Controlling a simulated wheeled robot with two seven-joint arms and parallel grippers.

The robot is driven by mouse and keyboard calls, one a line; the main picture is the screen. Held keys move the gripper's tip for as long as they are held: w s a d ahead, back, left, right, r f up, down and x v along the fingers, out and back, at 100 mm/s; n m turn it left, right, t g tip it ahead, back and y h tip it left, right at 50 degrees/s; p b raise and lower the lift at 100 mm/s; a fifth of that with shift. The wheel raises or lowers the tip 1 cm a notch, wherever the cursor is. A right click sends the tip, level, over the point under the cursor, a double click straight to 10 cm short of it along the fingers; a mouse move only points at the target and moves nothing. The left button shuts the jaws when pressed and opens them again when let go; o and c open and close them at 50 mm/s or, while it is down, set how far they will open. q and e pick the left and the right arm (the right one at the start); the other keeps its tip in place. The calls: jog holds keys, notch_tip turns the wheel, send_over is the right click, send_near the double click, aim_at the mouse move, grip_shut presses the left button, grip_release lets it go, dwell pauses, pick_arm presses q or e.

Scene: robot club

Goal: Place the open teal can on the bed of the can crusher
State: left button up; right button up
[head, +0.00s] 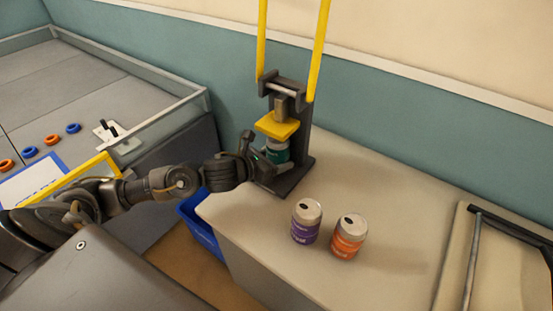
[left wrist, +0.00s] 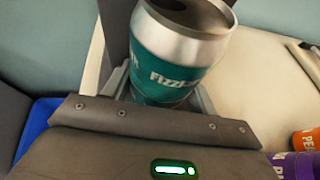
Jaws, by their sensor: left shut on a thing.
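The teal can (head: 277,150) is upright at the can crusher (head: 298,160), under its yellow press plate (head: 277,126). My left gripper (head: 266,161) is shut on the can from the left front side and partly hides it. In the left wrist view the teal can (left wrist: 172,60) fills the middle, with an opening in its silver top and its lower part between the fingers. Whether its base touches the crusher bed is hidden. The crusher's yellow handle bars (head: 317,50) point up. My right gripper is not in view.
A purple can (head: 306,222) and an orange can (head: 348,237) stand on the counter (head: 265,230), right of the gripper. A blue bin (head: 203,232) is below the counter's left end.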

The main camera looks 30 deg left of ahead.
pick_arm(q)
jog(key=o, duration=0.9)
jog(key=shift+o, duration=0.2)
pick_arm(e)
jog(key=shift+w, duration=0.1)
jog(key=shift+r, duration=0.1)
pick_arm(q)
jog(key=shift+r, duration=0.15)
jog(key=shift+s+a, duration=0.1)
jog(key=shift+s, duration=0.2)
jog(key=b+v, duration=0.1)
jog(key=v, duration=0.7)
jog(key=shift+v, duration=1.1)
jog(key=shift+s+a+r, duration=0.15)
jog(key=shift+s+r, duration=0.15)
jog(key=shift+s, duration=0.3)
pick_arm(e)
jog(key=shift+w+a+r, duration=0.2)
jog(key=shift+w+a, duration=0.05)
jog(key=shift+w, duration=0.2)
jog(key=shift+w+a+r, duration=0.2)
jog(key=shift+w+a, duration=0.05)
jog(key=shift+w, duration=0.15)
